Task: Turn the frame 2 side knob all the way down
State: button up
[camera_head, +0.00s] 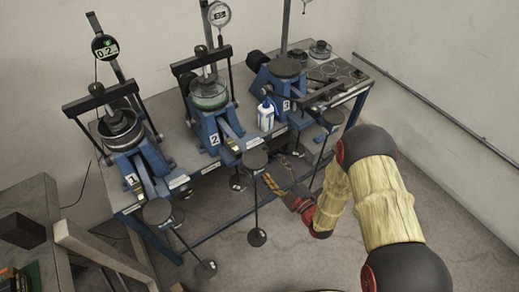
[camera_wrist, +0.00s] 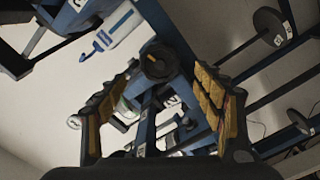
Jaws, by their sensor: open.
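Frame 2 (camera_head: 207,132) is the middle of three blue lever frames on the bench, with a "2" plate on its front. In the wrist view a round black knob (camera_wrist: 160,62) on a blue part shows between my fingertips, apart from both. A "2" label (camera_wrist: 172,101) shows just below it, but I cannot tell for sure that this is the frame 2 side knob. In the head view frame 2's side knob cannot be made out clearly. My gripper (camera_head: 277,184) is open and empty, in front of the bench, right of and below frame 2's front disc (camera_head: 255,158).
Frame 1 (camera_head: 148,165) stands to the left and frame 3 (camera_head: 285,90) to the right. A white and blue bottle (camera_head: 265,116) stands between frames 2 and 3; it also shows in the wrist view (camera_wrist: 112,38). Discs on rods hang along the bench front. The floor at right is clear.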

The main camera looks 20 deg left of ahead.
jog(key=b+x, duration=0.2)
jog(key=x, duration=0.6)
jog(key=shift+w+a, duration=0.2)
jog(key=shift+a, duration=0.2)
jog(key=shift+w+r, duration=0.1)
jog(key=shift+r, duration=0.05)
jog(key=c, duration=1.5)
